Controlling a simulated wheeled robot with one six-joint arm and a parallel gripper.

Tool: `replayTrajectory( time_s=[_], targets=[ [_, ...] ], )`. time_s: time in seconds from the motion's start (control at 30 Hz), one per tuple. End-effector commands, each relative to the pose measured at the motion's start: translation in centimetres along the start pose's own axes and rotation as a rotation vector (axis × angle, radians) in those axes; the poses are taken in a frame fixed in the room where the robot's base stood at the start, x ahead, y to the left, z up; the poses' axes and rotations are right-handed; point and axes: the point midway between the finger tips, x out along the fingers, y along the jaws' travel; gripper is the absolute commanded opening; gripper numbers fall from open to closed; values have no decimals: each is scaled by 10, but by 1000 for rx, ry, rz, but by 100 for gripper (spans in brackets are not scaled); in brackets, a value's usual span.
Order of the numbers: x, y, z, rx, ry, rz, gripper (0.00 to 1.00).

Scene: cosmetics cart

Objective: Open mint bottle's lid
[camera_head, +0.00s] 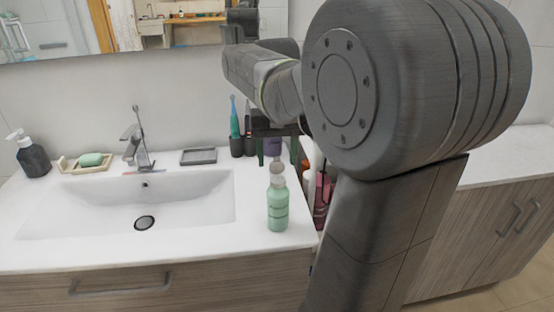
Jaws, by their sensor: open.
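The mint bottle (278,208) stands upright on the white counter near its front right corner, to the right of the basin. Its pale, rounded lid (277,173) is on top. My gripper (277,158) points down with its two dark fingers apart, one on each side of the lid in the picture. The fingertips show at about the height of the lid's top. I cannot tell whether the gripper is directly over the bottle or behind it. No contact with the lid is visible. My arm covers much of the right side.
The basin (60,210) and faucet (139,145) lie to the left. Toothbrushes in a dark holder (237,147), a grey tray (198,156), a soap dish (70,165) and a dark dispenser (33,158) line the back. Reddish bottles (322,190) show beyond the counter's right edge.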

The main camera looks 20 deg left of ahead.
Motion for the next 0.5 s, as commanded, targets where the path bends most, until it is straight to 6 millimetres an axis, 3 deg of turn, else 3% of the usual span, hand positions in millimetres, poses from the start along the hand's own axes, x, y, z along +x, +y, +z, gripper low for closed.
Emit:
replayTrajectory(
  time_s=[0.4,0.43,0.5],
  targets=[
    [11,0,0,0,0,0,54],
    [11,0,0,0,0,0,52],
    [11,0,0,0,0,0,39]
  ],
)
